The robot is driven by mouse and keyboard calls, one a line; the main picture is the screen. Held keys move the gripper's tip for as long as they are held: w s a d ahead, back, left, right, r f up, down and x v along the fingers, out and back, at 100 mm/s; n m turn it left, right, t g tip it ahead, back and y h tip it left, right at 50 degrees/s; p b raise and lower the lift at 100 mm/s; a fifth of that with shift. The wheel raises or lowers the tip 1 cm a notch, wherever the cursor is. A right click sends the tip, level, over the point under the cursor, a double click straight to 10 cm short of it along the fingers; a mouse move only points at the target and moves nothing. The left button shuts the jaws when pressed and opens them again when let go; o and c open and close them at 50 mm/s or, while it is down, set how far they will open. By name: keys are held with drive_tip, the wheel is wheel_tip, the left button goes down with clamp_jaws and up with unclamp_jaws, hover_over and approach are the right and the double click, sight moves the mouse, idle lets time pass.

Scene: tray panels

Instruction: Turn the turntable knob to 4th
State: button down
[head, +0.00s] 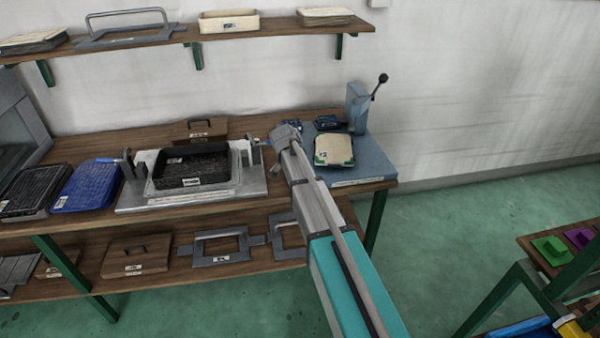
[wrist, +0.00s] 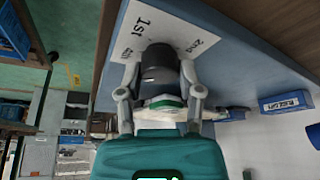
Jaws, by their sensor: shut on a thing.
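In the wrist view, a dark rounded knob (wrist: 160,66) stands on a white label plate (wrist: 128,32) fixed to a blue surface. The plate reads "1st" and "2nd" above the knob, with another mark, partly hidden, at its left. My gripper (wrist: 160,82) has a finger on each side of the knob and is shut on it. I cannot tell which mark the knob points to. In the head view, my gripper (head: 286,138) is at the left edge of the blue base (head: 372,168); the knob is hidden there.
A cream panel with green corners (head: 333,150) lies on the blue base, in front of a lever post (head: 357,108). A black tray (head: 192,167) sits in a metal fixture to the left. A blue tray (head: 86,187) lies farther left. Open floor (head: 440,220) is at right.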

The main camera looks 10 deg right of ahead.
drive_tip(key=shift+m+g, duration=0.3)
drive_tip(key=shift+m, duration=0.2)
drive_tip(key=shift+c, duration=1.3)
unclamp_jaws()
drive_tip(key=shift+r, duration=0.1)
